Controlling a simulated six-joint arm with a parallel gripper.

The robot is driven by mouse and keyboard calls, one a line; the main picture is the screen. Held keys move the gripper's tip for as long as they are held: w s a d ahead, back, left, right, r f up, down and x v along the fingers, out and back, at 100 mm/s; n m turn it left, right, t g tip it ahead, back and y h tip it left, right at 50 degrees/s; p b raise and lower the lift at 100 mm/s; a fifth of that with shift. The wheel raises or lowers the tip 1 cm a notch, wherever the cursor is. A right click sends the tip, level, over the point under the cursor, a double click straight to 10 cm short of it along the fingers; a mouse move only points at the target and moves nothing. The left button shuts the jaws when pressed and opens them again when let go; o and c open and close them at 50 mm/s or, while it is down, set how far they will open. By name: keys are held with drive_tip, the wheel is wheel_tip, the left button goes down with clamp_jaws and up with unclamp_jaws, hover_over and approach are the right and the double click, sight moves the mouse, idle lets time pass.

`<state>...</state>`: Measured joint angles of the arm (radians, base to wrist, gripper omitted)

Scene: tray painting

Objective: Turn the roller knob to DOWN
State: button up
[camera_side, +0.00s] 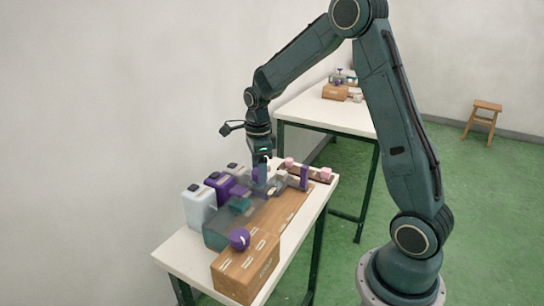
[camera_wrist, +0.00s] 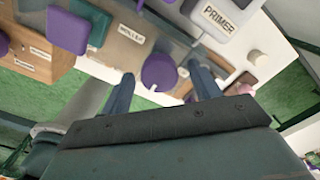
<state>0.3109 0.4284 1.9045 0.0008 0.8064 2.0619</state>
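My gripper (camera_side: 261,180) points down over the far half of the work table. In the wrist view its two dark blue fingers (camera_wrist: 162,78) are spread apart. A round purple knob (camera_wrist: 158,73) shows between them, with a gap on each side; I cannot tell how far below the fingertips it lies. Another purple knob (camera_side: 239,239) sits on a wooden box (camera_side: 246,275) at the near end of the table in the side view.
A PRIMER label is on a grey-white block (camera_wrist: 222,18). Above the table is free room.

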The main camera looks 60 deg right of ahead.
wheel_tip(320, 180, up, 14)
idle(1.0)
drive_tip(key=shift+s, duration=0.1)
drive_tip(key=s+a+r+n+t, duration=0.3)
drive_tip(key=s+a+r+n, duration=0.2)
drive_tip(key=s+a+n, duration=0.5)
drive_tip(key=s+a+f+n+t, duration=0.1)
drive_tip(key=s+n, duration=0.5)
drive_tip(key=n, duration=0.2)
drive_tip(key=s+a+f+n+t, duration=0.1)
drive_tip(key=s+a+f+n, duration=0.1)
drive_tip(key=s+n, duration=0.4)
drive_tip(key=n, duration=0.3)
drive_tip(key=shift+s+t, duration=0.2)
drive_tip(key=shift+t, duration=0.1)
